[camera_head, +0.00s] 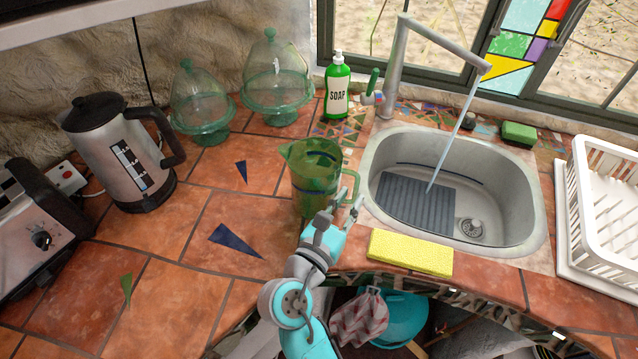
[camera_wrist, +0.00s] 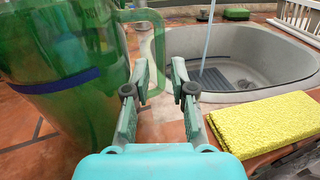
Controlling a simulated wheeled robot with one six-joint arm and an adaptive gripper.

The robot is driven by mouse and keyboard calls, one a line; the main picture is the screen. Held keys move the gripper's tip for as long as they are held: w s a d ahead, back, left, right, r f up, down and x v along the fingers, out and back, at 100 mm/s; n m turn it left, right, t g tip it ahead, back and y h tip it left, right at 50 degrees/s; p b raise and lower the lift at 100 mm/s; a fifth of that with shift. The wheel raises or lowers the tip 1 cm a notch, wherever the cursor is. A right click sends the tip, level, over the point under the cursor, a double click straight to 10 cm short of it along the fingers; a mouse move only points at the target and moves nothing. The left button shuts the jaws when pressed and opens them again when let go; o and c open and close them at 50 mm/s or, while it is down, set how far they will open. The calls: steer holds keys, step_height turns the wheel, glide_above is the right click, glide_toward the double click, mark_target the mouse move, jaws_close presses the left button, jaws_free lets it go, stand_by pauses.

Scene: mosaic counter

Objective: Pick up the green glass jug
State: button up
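The green glass jug (camera_head: 312,178) stands upright on the tiled counter, just left of the sink. It is see-through, with a dark blue band, and fills the left of the wrist view (camera_wrist: 62,95). Its handle (camera_wrist: 158,45) is on the sink side. My gripper (camera_head: 349,199) is at the jug's near right side, low beside the handle. In the wrist view its two fingers (camera_wrist: 162,75) are apart, with the handle showing in the gap between their tips. I cannot tell whether a finger touches the handle.
A yellow sponge cloth (camera_head: 410,252) lies right of my gripper at the counter's front edge. The sink (camera_head: 530,205) with running water is behind it. A soap bottle (camera_head: 338,88), glass domed stands (camera_head: 277,85) and a kettle (camera_head: 118,150) stand farther back. Tiles left of the jug are clear.

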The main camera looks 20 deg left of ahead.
mark_target(354, 193)
steer(key=shift+x, duration=1.75)
steer(key=shift+f, duration=0.15)
jaws_close()
